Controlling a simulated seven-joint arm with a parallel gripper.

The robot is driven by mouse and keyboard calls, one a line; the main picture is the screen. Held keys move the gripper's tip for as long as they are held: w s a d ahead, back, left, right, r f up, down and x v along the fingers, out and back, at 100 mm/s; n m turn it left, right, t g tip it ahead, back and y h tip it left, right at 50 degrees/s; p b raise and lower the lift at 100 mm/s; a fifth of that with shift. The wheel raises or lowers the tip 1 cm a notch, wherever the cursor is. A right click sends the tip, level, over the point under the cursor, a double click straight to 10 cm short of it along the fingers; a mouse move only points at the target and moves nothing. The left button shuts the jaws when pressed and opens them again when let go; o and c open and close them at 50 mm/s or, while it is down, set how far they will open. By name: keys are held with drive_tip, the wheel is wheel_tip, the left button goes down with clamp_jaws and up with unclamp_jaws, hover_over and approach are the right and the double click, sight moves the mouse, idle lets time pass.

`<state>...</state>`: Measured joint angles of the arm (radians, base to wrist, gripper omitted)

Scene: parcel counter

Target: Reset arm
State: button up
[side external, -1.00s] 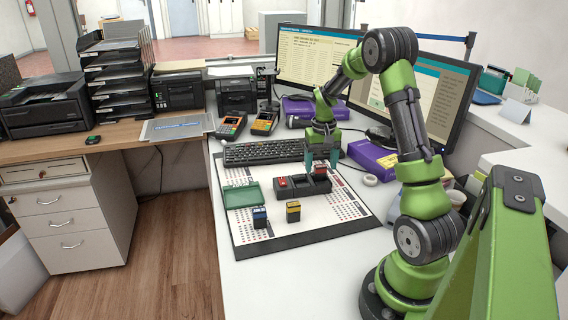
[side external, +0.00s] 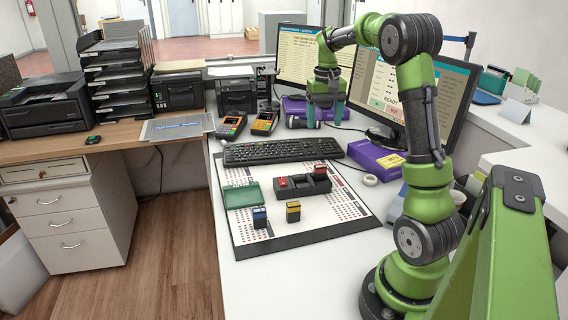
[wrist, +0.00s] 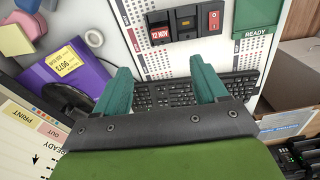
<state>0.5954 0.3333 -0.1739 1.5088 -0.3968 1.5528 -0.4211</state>
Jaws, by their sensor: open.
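My gripper (side external: 325,112) is raised above the counter, in front of the monitors and beyond the keyboard in the side view. Its teal fingers are apart with nothing between them; they also show in the wrist view (wrist: 160,88). Below and nearer, a black holder (side external: 292,188) sits on the white printed mat (side external: 290,228) and carries red-topped blocks. The wrist view shows the holder (wrist: 183,24) with a "12 NOV" block and a red switch-like block. My arm is bent, its elbow high at the right.
Card terminals (side external: 231,126) stand at the back left.

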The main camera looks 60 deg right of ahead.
drive_tip(key=s+a+r+n+t+y, duration=0.1)
drive_tip(key=s+a+n+t, duration=0.1)
drive_tip(key=a, duration=1.4)
drive_tip(key=s+a+r+n+t+y, duration=0.1)
drive_tip(key=s+a+t, duration=0.4)
drive_tip(key=a, duration=1.1)
drive_tip(key=shift+s+r+n, duration=0.5)
drive_tip(key=shift+s+n, duration=0.35)
drive_tip(key=shift+n, duration=0.25)
drive_tip(key=shift+a, duration=0.1)
